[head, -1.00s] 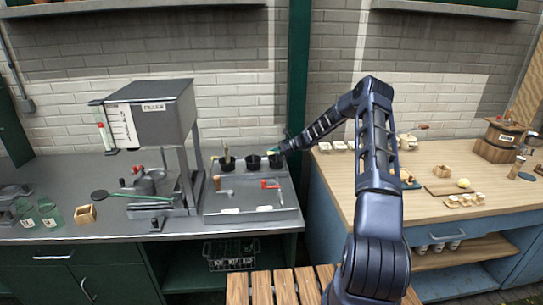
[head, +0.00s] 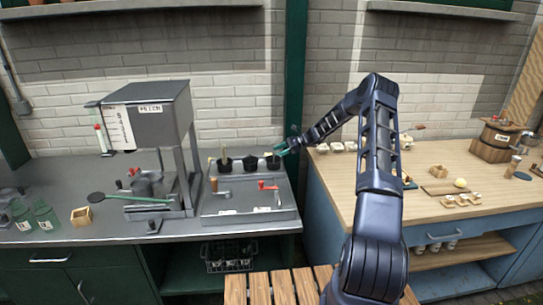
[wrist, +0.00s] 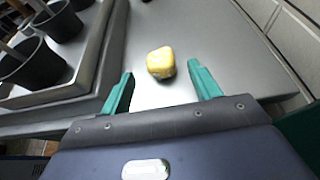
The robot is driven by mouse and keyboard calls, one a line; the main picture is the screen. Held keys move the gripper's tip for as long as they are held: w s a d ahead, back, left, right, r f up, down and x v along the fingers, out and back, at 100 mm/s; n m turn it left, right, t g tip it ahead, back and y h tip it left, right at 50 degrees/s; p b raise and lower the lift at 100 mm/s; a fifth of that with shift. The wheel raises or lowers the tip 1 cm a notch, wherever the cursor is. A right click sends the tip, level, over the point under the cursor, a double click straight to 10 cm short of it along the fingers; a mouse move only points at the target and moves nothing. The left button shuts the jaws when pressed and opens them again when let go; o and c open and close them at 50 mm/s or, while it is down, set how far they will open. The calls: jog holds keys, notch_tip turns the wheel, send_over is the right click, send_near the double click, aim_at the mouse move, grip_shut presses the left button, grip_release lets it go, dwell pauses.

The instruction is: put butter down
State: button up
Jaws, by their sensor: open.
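The butter is a small yellow block (wrist: 161,62) resting on the grey counter in the wrist view. My gripper (wrist: 161,74) has its two green fingers spread wide, one to each side of the picture. The butter lies around and just beyond the fingertips' level, with clear gaps to both fingers. In the head view my gripper (head: 289,146) is at the back right of the grey counter (head: 255,229), close to the black pots. I cannot make out the butter there.
Black pots (head: 249,163) stand in a tray left of my gripper; they also show in the wrist view (wrist: 33,62). A grey press machine (head: 150,110) stands further left. A dark green post (head: 297,70) and the wall are close behind. A wooden counter (head: 430,175) lies to the right.

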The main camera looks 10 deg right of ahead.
jog(key=v, duration=0.6)
jog(key=s+a+r+n+h, duration=0.3)
jog(key=s+r+n+h, duration=0.65)
jog(key=s+r, duration=1.55)
jog(key=s+d+n+t+h, duration=0.2)
jog(key=s+d+n, duration=0.1)
jog(key=s, duration=1.3)
jog(key=s+d+r+n+t+h, duration=0.1)
jog(key=s+d+n, duration=0.3)
jog(key=s, duration=1.2)
jog(key=shift+r+n+t+h, duration=0.35)
jog(key=shift+n+t+h, duration=0.2)
jog(key=shift+n+t, duration=0.25)
